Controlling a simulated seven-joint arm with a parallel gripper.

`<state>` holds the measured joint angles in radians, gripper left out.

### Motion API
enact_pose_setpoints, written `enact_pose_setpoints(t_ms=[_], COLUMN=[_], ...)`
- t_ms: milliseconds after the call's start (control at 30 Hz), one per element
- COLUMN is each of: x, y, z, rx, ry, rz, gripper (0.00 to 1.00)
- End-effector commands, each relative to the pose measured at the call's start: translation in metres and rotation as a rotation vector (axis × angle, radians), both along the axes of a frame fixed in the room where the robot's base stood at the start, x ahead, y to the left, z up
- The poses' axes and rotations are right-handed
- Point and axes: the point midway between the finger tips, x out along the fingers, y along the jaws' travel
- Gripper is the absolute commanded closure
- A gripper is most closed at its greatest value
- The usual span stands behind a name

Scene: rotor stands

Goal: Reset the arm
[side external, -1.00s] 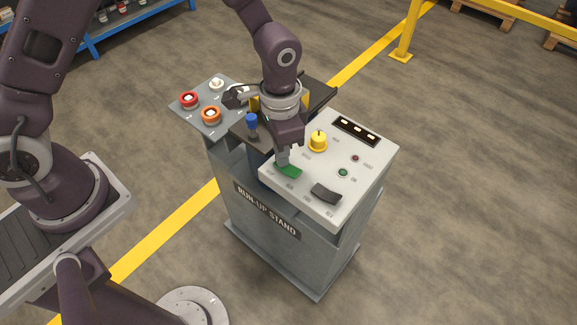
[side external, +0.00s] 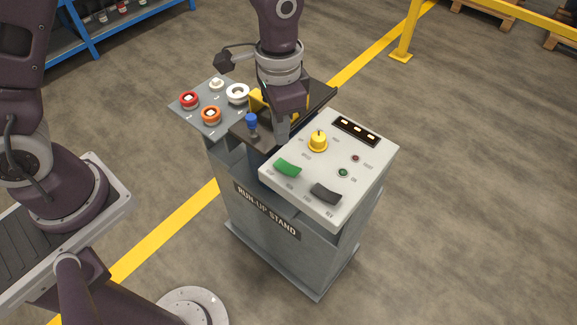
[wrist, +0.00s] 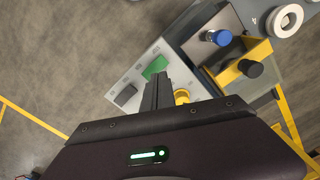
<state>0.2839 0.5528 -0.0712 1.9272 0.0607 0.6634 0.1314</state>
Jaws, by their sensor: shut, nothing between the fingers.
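My gripper (side external: 281,132) is shut and empty, pointing down above the run-up stand (side external: 290,245) between the blue knob and the white panel. In the wrist view its closed fingers (wrist: 157,92) stand out over the panel. The green rocker switch (side external: 288,168) sits on the white panel (side external: 330,205), apart from the fingertips. It also shows in the wrist view (wrist: 155,66). The dark grey rocker (side external: 325,193) is to its right. A yellow knob (side external: 318,141) stands behind them, partly hidden by my gripper in the wrist view.
A blue-topped lever (side external: 251,122) and a yellow bracket (side external: 257,102) are close to my gripper. A grey panel at left carries red (side external: 189,100), orange (side external: 211,115) and white (side external: 237,93) round parts. A yellow railing (side external: 404,35) and blue shelf (side external: 90,40) stand behind. Open floor lies at right.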

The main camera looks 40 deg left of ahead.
Motion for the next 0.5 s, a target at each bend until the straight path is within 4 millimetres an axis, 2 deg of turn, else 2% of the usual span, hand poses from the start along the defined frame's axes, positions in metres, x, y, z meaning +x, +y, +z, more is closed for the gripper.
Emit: enact_pose_setpoints(t_ms=[167, 233, 267, 367, 400, 500], x=[0.0, -0.002, -0.005, -0.024, -0.038, -0.08], y=[0.001, 0.009, 0.014, 0.041, 0.054, 0.082], z=[0.003, 0.02, 0.032, 0.088, 0.11, 0.152], rx=[0.0, -0.005, -0.009, -0.025, -0.032, -0.058], ry=[-0.004, -0.028, -0.047, -0.135, -0.172, -0.269], rz=[0.004, 0.027, 0.044, 0.13, 0.174, 0.284], gripper=[1.0, 1.0, 1.0, 1.0, 1.0, 1.0])
